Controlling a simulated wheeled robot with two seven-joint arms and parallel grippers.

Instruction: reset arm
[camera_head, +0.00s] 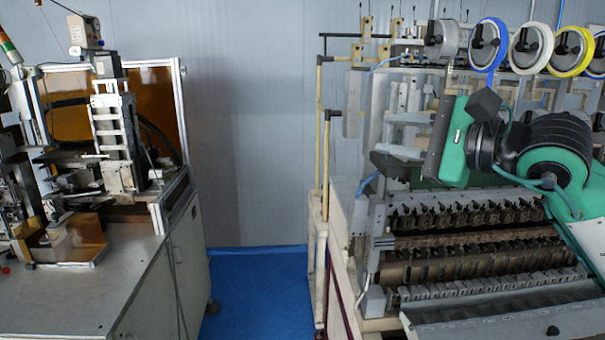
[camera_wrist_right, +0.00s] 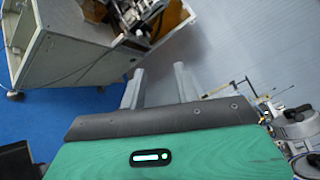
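My right arm comes in from the right in the head view, its green links folded above the coil winder (camera_head: 470,245). My right gripper (camera_head: 392,160) points left there, in front of the winder's upper left part. In the right wrist view the right gripper (camera_wrist_right: 159,82) shows two grey fingers spread apart, with nothing between them. The fingertips point toward the grey wall and the gap between the machines. My left gripper and left arm are not in view.
A bench (camera_head: 85,290) with a machine stands at the left. Blue floor (camera_head: 258,290) lies clear between it and the winder. Yellowish posts (camera_head: 320,150) rise at the winder's left edge. Several spools (camera_head: 530,45) hang above at the right.

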